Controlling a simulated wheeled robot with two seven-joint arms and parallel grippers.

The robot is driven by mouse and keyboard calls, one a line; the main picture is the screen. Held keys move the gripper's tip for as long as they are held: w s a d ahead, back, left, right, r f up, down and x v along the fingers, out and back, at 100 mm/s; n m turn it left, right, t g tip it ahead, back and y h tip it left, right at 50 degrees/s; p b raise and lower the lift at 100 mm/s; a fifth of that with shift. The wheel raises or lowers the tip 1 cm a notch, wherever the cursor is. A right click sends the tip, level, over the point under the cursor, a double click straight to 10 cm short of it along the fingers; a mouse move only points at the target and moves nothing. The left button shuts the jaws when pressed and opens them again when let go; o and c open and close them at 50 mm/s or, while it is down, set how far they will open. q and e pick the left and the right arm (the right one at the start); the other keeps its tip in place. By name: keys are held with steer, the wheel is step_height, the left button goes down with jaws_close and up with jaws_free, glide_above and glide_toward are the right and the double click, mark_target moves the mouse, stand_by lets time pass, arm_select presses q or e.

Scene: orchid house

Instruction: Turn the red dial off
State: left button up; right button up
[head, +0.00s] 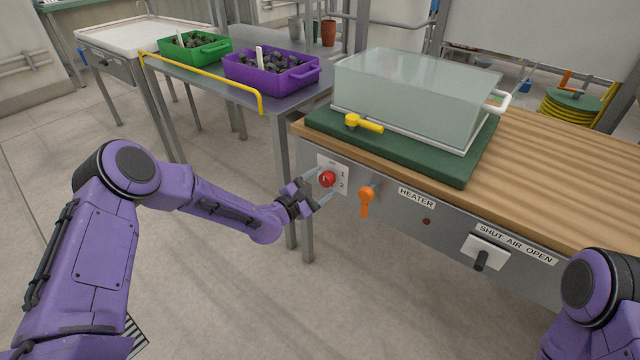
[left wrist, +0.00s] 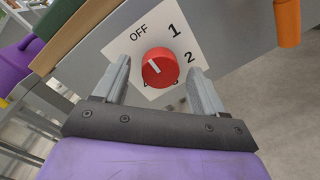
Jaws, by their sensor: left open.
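The red dial (head: 327,179) sits on a white plate on the bench's grey front panel. In the left wrist view the red dial (left wrist: 160,68) has a white mark pointing up and left, toward the side of the word OFF. The plate (left wrist: 137,50) also carries 1 and 2; a lower label is mostly hidden behind the dial. My left gripper (head: 318,190) is open at the dial. In the left wrist view its fingers stand one on each side of the dial, with gaps visible; I cannot tell whether either touches. My right gripper is out of view.
An orange handle (head: 366,200) is close right of the dial, on the same panel. Farther right is the SHUT AIR OPEN switch (head: 485,252). A clear cover (head: 415,90) stands on a green mat (head: 325,122) above. A yellow rail (head: 200,79) edges the side table.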

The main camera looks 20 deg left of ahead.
arm_select(q)
steer(key=p+v, duration=0.1)
steer(key=v, duration=0.9)
steer(key=shift+s, duration=0.1)
